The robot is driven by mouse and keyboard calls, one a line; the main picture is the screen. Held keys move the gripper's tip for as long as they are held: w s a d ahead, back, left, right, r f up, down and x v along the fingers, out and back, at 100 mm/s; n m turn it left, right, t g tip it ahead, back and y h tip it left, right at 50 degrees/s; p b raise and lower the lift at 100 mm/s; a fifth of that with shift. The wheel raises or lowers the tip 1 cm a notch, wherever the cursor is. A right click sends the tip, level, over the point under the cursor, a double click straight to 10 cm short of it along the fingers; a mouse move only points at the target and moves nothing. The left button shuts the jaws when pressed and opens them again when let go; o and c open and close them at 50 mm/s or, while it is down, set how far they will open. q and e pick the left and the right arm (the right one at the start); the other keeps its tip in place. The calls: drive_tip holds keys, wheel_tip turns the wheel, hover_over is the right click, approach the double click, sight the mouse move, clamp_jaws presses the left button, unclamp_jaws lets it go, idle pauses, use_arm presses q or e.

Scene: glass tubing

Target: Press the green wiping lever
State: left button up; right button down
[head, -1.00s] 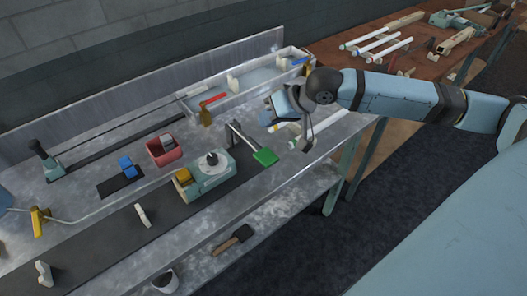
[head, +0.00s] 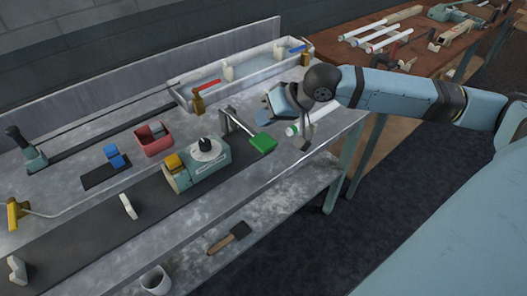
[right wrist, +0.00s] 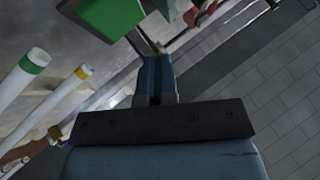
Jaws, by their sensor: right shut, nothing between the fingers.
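The green lever pad (head: 263,142) sits at the end of a grey metal arm that slopes down from a post on the metal bench (head: 320,140), beside the pale green machine with a round top (head: 205,165). My right gripper (head: 266,116) is shut and empty, just above and behind the pad in the head view, apart from it as far as I can see. In the right wrist view the shut fingers (right wrist: 154,75) point up the picture, and the green pad (right wrist: 110,12) lies just left of their tips. My left gripper is not in view.
White tubes with coloured bands, one with a green band (right wrist: 35,60), lie near my right gripper. A long tray (head: 255,66) with red and blue valve handles runs behind. A red bin (head: 153,140) stands left. A brush (head: 230,237) lies on the lower shelf.

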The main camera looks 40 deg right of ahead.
sight(265, 139)
wheel_tip(265, 139, down, 2)
drive_tip(key=shift+f, duration=0.15)
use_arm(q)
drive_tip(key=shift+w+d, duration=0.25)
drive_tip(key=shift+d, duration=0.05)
use_arm(e)
drive_tip(key=shift+f, duration=0.35)
use_arm(q)
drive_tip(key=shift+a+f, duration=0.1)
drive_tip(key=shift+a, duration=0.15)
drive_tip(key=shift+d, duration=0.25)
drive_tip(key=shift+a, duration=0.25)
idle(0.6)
drive_tip(key=shift+p, duration=0.35)
use_arm(e)
drive_tip(key=shift+f+p, duration=0.3)
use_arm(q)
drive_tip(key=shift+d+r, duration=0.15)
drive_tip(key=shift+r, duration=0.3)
use_arm(e)
drive_tip(key=shift+f, duration=0.1)
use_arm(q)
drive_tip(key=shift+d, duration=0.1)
